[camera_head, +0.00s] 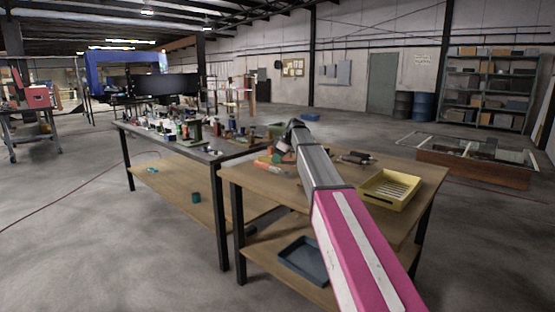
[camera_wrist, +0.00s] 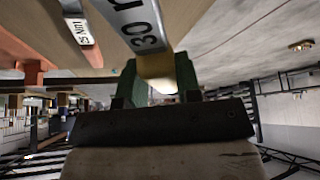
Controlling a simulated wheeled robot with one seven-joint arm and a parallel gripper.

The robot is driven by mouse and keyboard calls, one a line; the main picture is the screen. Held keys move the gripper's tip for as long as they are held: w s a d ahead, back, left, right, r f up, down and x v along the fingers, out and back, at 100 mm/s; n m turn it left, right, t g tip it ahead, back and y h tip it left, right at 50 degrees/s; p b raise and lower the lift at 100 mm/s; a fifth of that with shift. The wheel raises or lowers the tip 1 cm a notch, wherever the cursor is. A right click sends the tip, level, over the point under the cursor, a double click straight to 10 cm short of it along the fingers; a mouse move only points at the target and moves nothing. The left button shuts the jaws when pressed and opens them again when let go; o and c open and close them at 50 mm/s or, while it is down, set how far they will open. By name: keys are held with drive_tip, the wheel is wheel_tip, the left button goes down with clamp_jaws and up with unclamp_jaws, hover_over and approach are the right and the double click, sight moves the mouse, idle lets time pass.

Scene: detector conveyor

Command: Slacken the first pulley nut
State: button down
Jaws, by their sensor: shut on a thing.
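In the wrist view my gripper (camera_wrist: 156,84) is shut, its green fingers around the yellowish part of a tool labelled "30 N" (camera_wrist: 143,25); the rest of that label is cut off. A second tool labelled "25 Nm" (camera_wrist: 79,31) is beside it to the left, apart from the fingers.
A yellow tray (camera_head: 374,202) with light strips inside stands on the bench right of my arm. A dark tool (camera_head: 355,158) lies behind it. A blue-grey bin (camera_head: 303,259) sits on the lower shelf. A cluttered bench (camera_head: 214,158) adjoins on the left. Open floor surrounds both benches.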

drive_tip(key=shift+f, duration=3.7)
drive_tip(key=c, duration=1.7)
unclamp_jaws()
clamp_jaws()
drive_tip(key=shift+s+a+n+g+y, duration=0.15)
drive_tip(key=shift+s+n+g, duration=0.05)
drive_tip(key=shift+s+n, duration=0.3)
drive_tip(key=shift+s+a+n+g+y, duration=0.2)
drive_tip(key=shift+s+n, duration=0.2)
drive_tip(key=shift+s, duration=0.2)
drive_tip(key=shift+s, duration=0.1)
